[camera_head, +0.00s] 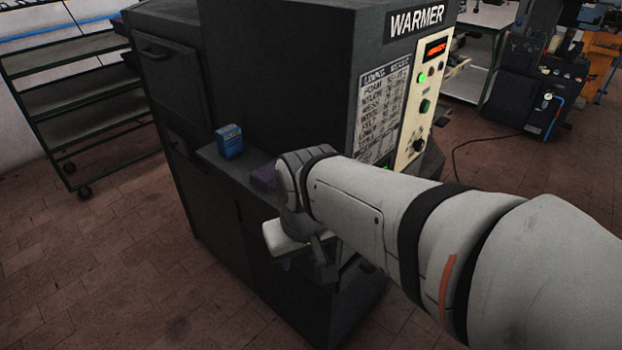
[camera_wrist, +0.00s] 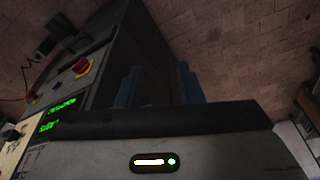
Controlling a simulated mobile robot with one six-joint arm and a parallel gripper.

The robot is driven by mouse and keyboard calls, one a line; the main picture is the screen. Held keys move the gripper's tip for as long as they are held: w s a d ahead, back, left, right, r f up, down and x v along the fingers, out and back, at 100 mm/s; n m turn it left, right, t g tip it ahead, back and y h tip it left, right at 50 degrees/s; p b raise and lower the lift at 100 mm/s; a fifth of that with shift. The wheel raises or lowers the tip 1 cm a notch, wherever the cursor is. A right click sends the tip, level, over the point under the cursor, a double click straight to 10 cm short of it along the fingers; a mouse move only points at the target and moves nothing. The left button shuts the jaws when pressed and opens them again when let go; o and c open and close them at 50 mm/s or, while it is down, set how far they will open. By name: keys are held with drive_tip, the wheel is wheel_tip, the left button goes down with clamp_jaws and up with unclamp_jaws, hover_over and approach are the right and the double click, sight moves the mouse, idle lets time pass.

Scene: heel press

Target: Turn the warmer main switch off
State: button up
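The warmer (camera_head: 275,65) is a large dark cabinet with a "WARMER" sign. In the head view my arm hides part of the front.
A shelf cart (camera_head: 75,95) is at the left. Another machine (camera_head: 532,95) is at the right. The brick floor (camera_head: 110,260) at the lower left is clear.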

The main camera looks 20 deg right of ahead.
drive_tip(key=w+d+f+m+y+b, duration=0.2)
drive_tip(key=f+m+y+b, duration=0.1)
drive_tip(key=f+m, duration=0.25)
drive_tip(key=w+d+f+m+g+y+b, duration=0.1)
drive_tip(key=d+f+m+y+b, duration=0.15)
drive_tip(key=f+m, duration=0.35)
drive_tip(key=w+d+f+m+y+b, duration=0.1)
drive_tip(key=w+f+m+y+b, duration=0.1)
drive_tip(key=f+m+y+b, duration=0.35)
drive_tip(key=w+d+f+m+t+h+b, duration=0.1)
drive_tip(key=d+f+m+t+h+b, duration=0.2)
drive_tip(key=d+m+t, duration=0.7)
drive_tip(key=w+d+f+m+t+h+b, duration=0.1)
drive_tip(key=d+f+m+t+b, duration=0.35)
drive_tip(key=d+m, duration=0.9)
drive_tip(key=x, duration=0.7)
drive_tip(key=shift+w+d+f+p, duration=0.25)
drive_tip(key=shift+d+f+p, duration=0.1)
drive_tip(key=shift+p, duration=0.1)
drive_tip(key=shift+t, duration=0.25)
